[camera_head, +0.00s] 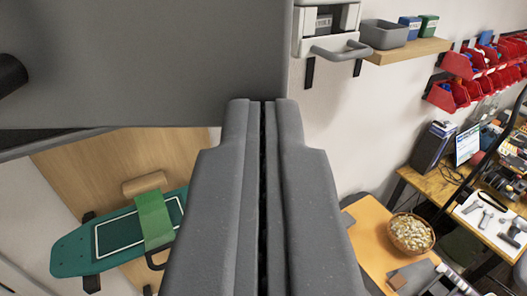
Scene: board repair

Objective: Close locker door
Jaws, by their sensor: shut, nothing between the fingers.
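A large flat grey panel (150,60), which looks like the locker door, fills the upper left of the view. Its right edge is upright and its lower edge runs across just above the middle. A dark round part (10,75), possibly a knob or handle, shows at its far left. My gripper (263,102) is in the centre, with its two fingers pressed together and nothing between them. Its tips overlap the panel's lower right corner in the picture. I cannot tell whether they touch it. The rest of the locker is out of view or hidden.
A green board (95,245) shows below left near a wooden surface (95,165). A white unit with a grey handle (340,50) and a wooden shelf (410,50) are on the right wall. Red bins (465,65) and an orange-topped table with a bowl (410,233) lie further right.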

